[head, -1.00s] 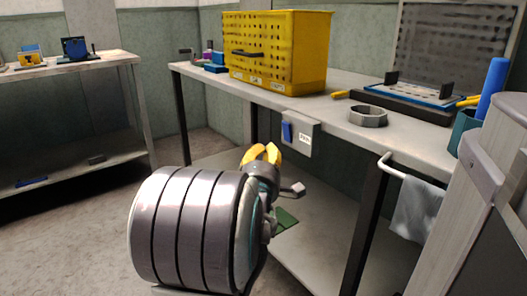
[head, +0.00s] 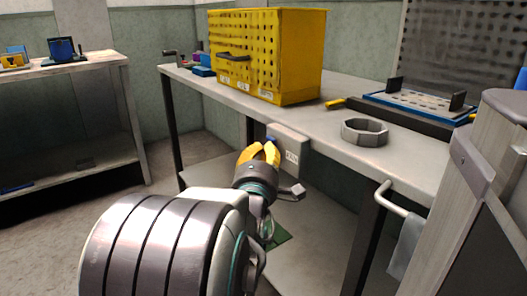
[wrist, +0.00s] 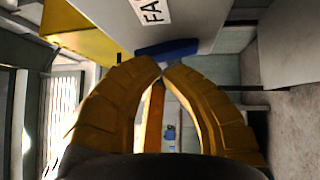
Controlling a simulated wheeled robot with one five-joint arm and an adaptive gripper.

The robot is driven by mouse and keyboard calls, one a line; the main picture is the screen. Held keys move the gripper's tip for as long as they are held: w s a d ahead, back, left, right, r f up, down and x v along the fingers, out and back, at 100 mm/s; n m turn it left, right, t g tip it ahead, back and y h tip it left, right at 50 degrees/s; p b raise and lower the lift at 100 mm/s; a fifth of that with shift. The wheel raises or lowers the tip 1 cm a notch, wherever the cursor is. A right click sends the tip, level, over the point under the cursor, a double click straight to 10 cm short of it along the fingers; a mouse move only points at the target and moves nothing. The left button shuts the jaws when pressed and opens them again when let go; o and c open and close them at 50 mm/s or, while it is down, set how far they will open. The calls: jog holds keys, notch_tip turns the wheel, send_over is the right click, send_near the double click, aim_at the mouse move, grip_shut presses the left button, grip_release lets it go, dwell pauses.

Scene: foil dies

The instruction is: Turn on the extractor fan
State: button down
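A grey switch box (head: 289,145) with a white label is fixed under the front edge of the workbench. Its blue switch (head: 270,139) is mostly hidden behind my fingers in the head view. In the wrist view the blue switch (wrist: 168,48) sticks out of the box face, near a label (wrist: 153,10) reading "FA", the rest cut off. My gripper (head: 264,148) has yellow fingers with the tips drawn together, nothing between them. In the wrist view the fingertips (wrist: 161,68) are just short of the switch; whether they touch cannot be told.
The workbench (head: 225,97) carries a yellow perforated cabinet (head: 265,55), a grey ring (head: 364,132) and a blue-edged plate (head: 415,105). A white rail (head: 398,200) with a cloth and a grey cabinet stand at right. Open floor lies to the left.

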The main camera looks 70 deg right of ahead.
dwell(0.4)
jog(key=shift+s+d+r+m+y+p, duration=0.2)
jog(key=shift+d+r+m+y+p, duration=0.15)
jog(key=shift+r+m+y+p, duration=0.35)
jog(key=m+y+p, duration=0.1)
jog(key=p, duration=0.1)
jog(key=shift+p, duration=0.3)
jog(key=shift+s+d+f+m+b, duration=0.1)
jog(key=shift+m+b, duration=0.2)
jog(key=shift+b, duration=0.75)
jog(key=shift+r, duration=0.25)
